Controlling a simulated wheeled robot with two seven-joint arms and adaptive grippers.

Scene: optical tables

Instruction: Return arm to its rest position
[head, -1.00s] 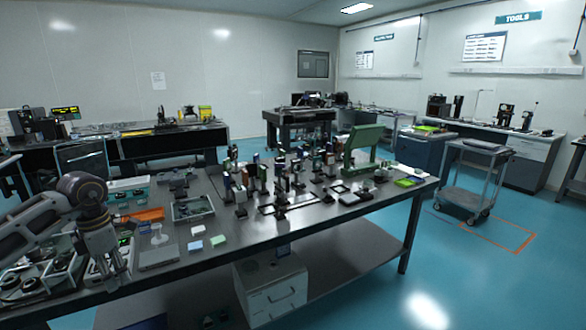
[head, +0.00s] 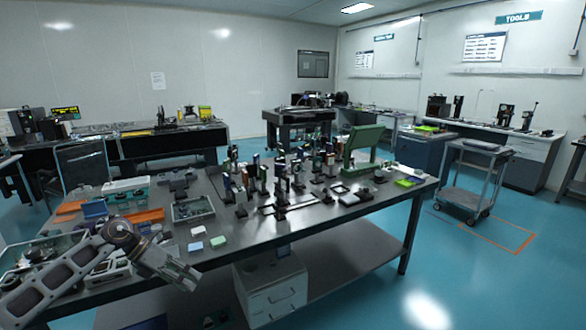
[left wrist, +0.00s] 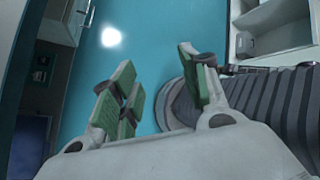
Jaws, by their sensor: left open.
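My left arm (head: 65,280) comes in from the lower left of the head view. Its gripper (head: 190,280) hangs at the front edge of the near optical table (head: 330,222), tilted down and to the right. In the left wrist view the gripper's green-padded fingers (left wrist: 158,92) stand apart with nothing between them. Blue floor (left wrist: 150,55) shows beyond the fingertips. My right gripper is not in view.
Small optical mounts crowd the table's middle. Orange trays (head: 143,216) and a metal tray (head: 192,209) lie near the arm. A white drawer cabinet (head: 272,285) stands under the table. A grey cart (head: 470,180) stands right, with open floor around it.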

